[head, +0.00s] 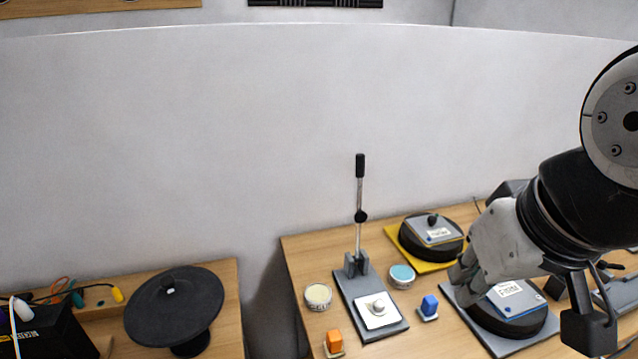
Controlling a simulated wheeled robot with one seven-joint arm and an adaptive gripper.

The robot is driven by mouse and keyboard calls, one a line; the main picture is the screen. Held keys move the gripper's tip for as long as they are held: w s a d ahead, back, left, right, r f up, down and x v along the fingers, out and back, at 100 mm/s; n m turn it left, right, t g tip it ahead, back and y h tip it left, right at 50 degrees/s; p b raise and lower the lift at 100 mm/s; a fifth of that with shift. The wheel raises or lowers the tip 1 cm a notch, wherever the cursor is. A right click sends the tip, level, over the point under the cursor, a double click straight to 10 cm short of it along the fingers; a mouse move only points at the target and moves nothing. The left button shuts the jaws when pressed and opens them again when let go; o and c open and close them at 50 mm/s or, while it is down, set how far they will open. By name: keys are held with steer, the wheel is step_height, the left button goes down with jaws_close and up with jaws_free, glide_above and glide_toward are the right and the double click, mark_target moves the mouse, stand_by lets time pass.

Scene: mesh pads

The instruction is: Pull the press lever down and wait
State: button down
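The press lever (359,207) stands upright in the head view, a thin metal rod with a black grip on top and a black collar partway down. It rises from a grey bracket at the back of a grey base plate (393,331). A white square pad (377,311) with a light round knob lies on that plate. My gripper (462,280) is to the right of the lever and lower than its grip, apart from it, over the edge of a black round device. Its fingers are partly seen from behind, so I cannot tell how far apart they are.
Close around the press are a cream round tin (318,296), a teal-topped tin (402,276), an orange block (334,342) and a blue block (429,306). Black round devices sit on a yellow mat (402,249) and a grey mat (497,346). A black disc (174,306) stands on the left table.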

steer(key=w+f+n+g+h+b, duration=0.3)
steer(key=w+h, duration=0.5)
steer(key=w, duration=1.9)
steer(key=w+a+f+n+t+h+b, duration=0.2)
steer(key=w+a+t+h, duration=0.4)
steer(key=w+a, duration=0.9)
steer(key=shift+w+a+n+t+h, duration=0.25)
steer(key=shift+a+n+t+h, duration=0.25)
steer(key=shift+n, duration=0.4)
steer(key=shift+a+f, duration=0.1)
steer(key=p+x, duration=0.1)
steer(key=x, duration=0.9)
steer(key=shift+s+d+r+p, duration=0.15)
steer(key=shift+s+p, duration=0.2)
steer(key=shift+s, duration=0.35)
steer(key=shift+s+d+p, duration=0.2)
steer(key=shift+s+p, duration=0.1)
steer(key=shift+s, duration=0.4)
steer(key=shift+s+d+r+p, duration=0.15)
steer(key=shift+s+p, duration=0.2)
steer(key=shift+s, duration=0.3)
